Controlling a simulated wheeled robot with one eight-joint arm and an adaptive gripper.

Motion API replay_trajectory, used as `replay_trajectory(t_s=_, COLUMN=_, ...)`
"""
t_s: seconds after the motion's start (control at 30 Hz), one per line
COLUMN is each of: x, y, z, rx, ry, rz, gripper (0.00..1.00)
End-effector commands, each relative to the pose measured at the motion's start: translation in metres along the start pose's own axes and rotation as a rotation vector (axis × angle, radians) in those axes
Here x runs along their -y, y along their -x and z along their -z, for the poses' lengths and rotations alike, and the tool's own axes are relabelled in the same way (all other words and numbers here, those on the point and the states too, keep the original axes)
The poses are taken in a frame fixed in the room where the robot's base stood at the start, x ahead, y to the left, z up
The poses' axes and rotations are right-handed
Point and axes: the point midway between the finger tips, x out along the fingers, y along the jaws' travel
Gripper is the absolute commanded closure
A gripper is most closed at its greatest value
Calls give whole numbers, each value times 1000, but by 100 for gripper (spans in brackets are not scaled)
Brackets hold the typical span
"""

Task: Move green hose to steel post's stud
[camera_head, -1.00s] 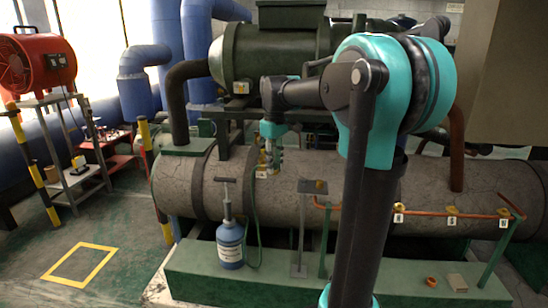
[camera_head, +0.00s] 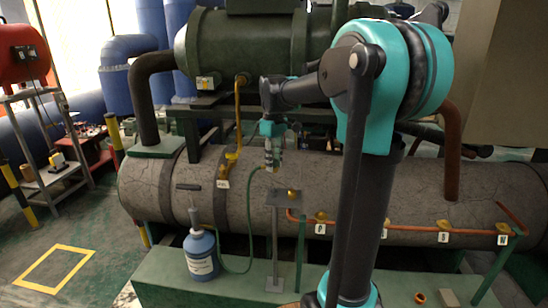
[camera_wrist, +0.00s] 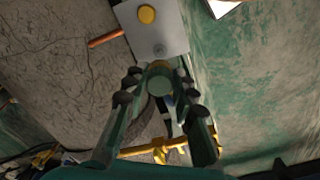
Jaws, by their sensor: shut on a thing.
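My gripper (camera_head: 271,168) is shut on the end of the green hose (camera_head: 238,269), and this end shows between the fingers (camera_wrist: 160,110) in the wrist view as a round green and brass-coloured fitting (camera_wrist: 160,82). The hose hangs in a loop toward the blue bottle (camera_head: 201,256). The steel post (camera_head: 275,250) stands on the green plinth with a flat plate (camera_head: 280,198) on top. My gripper is just above the plate in the head view. In the wrist view the plate (camera_wrist: 180,35) carries a yellow knob (camera_wrist: 147,14) and a small grey stud (camera_wrist: 160,48), just beyond the fitting and apart from it.
A large grey cylinder (camera_head: 160,195) lies behind the post. A yellow pipe with a valve (camera_head: 232,157) runs down to it on the left. An orange-red pipe (camera_head: 400,228) with lettered tags runs right of the post. The green plinth (camera_head: 160,285) spans the front.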

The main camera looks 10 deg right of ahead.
Motion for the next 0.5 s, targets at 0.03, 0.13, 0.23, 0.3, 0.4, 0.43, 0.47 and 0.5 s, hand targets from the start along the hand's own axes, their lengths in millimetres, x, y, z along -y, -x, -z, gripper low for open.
replay_trajectory(t_s=0.03, x=0, y=-2, z=0, rx=0, ry=0, rz=-1, gripper=100)
replay_trajectory(t_s=0.13, x=0, y=-8, z=0, rx=0, ry=0, rz=-1, gripper=100)
replay_trajectory(t_s=0.23, x=0, y=-16, z=0, rx=0, ry=0, rz=-1, gripper=100)
replay_trajectory(t_s=0.3, x=0, y=-23, z=0, rx=0, ry=0, rz=-1, gripper=100)
replay_trajectory(t_s=0.4, x=0, y=-32, z=0, rx=0, ry=0, rz=-1, gripper=100)
replay_trajectory(t_s=0.43, x=0, y=-35, z=0, rx=0, ry=0, rz=-1, gripper=100)
replay_trajectory(t_s=0.47, x=0, y=-37, z=0, rx=0, ry=0, rz=-1, gripper=100)
replay_trajectory(t_s=0.5, x=0, y=-41, z=0, rx=0, ry=0, rz=-1, gripper=100)
